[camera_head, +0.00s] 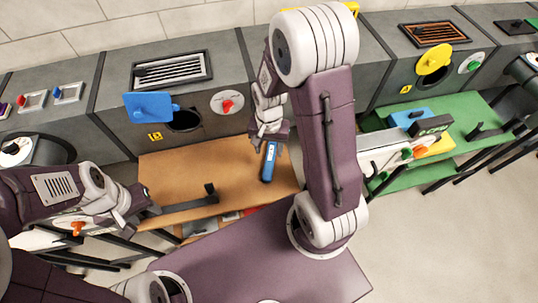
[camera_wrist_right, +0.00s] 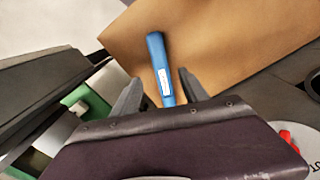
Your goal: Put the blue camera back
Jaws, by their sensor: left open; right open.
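The blue camera (camera_head: 268,163) is a slim blue stick with a white label, at the right part of the brown shelf (camera_head: 165,165). It also shows in the right wrist view (camera_wrist_right: 156,55), over the brown surface. My right gripper (camera_head: 274,143) is open and points down at the camera's upper end. In the wrist view its two fingers stand on either side of the camera's near end, with gaps visible; its lowest part is hidden by the gripper body. My left gripper (camera_head: 146,203) is open and empty at the brown shelf's left front edge.
A green shelf (camera_head: 465,120) at right holds a grey device and other items.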

